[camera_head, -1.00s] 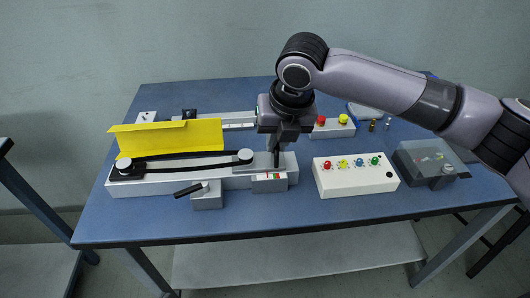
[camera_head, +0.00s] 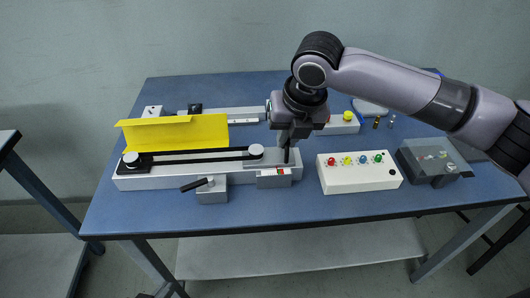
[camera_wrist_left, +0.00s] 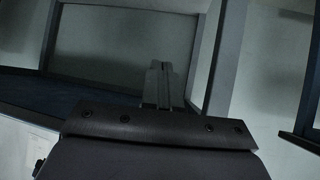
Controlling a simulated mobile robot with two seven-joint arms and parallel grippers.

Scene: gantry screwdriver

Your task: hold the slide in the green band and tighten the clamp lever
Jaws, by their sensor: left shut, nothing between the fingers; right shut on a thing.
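The slide (camera_head: 262,164) sits at the right end of a light grey rail unit, with a dark upright handle. My right gripper (camera_head: 287,146), on the arm from the right, is shut on this handle from above. A small scale plate (camera_head: 273,178) on the rail's front shows red and green marks; they are too small to tell whether the slide is in the green band. The clamp lever (camera_head: 197,184), black on a grey block, points to the left at the front. My left gripper (camera_wrist_left: 158,84) is shut and empty, seen only in the left wrist view, away from the lever.
A yellow folded guard (camera_head: 175,133) stands behind the rail. A white box (camera_head: 357,178) with coloured buttons and a dark clear-lidded case (camera_head: 432,161) stand to the right. The blue table (camera_head: 270,211) is clear along its front edge.

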